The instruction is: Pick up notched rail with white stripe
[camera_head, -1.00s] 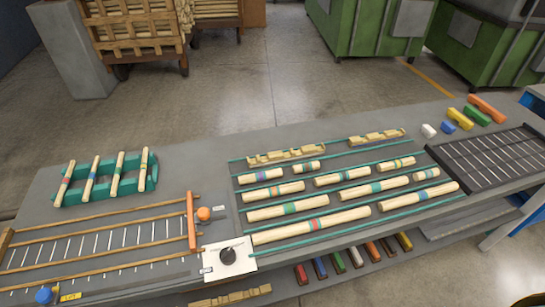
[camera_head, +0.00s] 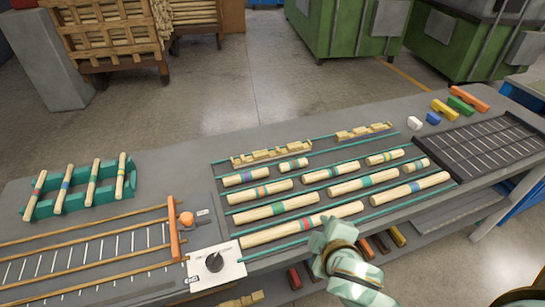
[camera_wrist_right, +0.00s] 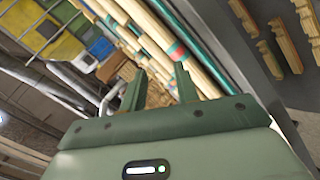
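Two pale wooden notched rails lie along the back row of the table's rod rack: a longer one (camera_head: 271,155) and a shorter one (camera_head: 364,131). Another notched piece (camera_head: 240,300) shows on the lower shelf at the bottom edge. I cannot make out a white stripe on any of them. Several notched pieces (camera_wrist_right: 284,45) also show at the upper right of the right wrist view. My right gripper (camera_head: 333,230) is over the table's front edge, near the front striped rods. Its fingers (camera_wrist_right: 160,88) are apart with nothing between them. My left gripper is out of view.
Striped round rods (camera_head: 288,232) fill the rack between teal rails. A green rod stand (camera_head: 130,185) is at the left, and a white plate with a dark knob (camera_head: 228,256) is at the front. A black grid tray (camera_head: 490,145) and coloured blocks (camera_head: 461,104) are at the right.

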